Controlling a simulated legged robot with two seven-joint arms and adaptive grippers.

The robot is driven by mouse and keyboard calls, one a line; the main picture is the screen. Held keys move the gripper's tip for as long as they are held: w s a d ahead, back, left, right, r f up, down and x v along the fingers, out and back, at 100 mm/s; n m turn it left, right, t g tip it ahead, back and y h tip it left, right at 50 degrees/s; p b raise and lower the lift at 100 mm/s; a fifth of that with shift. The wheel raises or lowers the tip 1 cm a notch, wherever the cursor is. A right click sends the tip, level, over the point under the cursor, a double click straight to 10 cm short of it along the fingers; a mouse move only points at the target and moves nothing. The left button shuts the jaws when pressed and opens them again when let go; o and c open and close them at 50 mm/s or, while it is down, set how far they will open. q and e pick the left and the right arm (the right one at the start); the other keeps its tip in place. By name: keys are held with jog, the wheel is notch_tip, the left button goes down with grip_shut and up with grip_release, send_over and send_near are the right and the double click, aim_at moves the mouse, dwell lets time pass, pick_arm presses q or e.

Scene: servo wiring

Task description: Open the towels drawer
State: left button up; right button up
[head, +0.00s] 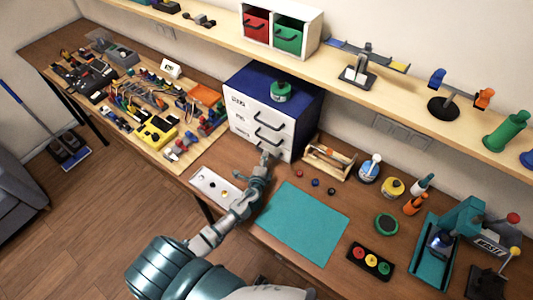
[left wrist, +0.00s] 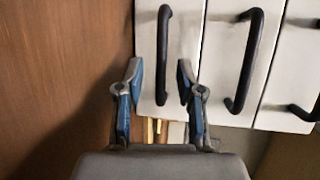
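A small drawer cabinet (head: 243,121) with a blue top and white fronts stands at the back middle of the table. Its drawers look shut; small dark labels mark the fronts, too small to read, so I cannot tell which is the towels drawer. My left gripper (head: 264,159) is at the lowest drawer in the head view. In the left wrist view, the left gripper (left wrist: 160,72) is open, one finger on each side of the lowest drawer's black handle (left wrist: 163,50). I cannot tell whether they touch. The neighbouring handle (left wrist: 245,60) is clear to the right. My right gripper is out of view.
A teal mat (head: 303,222) and a white tray (head: 213,186) lie in front. A shelf (head: 380,84) runs above.

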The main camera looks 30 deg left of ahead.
pick_arm(q)
jog(key=shift+a+x, duration=0.15)
jog(key=shift+x, duration=0.8)
jog(key=shift+a+x, duration=0.15)
jog(key=shift+x, duration=0.75)
jog(key=shift+s, duration=0.1)
jog(key=shift+d, duration=0.2)
grip_shut()
jog(key=shift+s, duration=0.1)
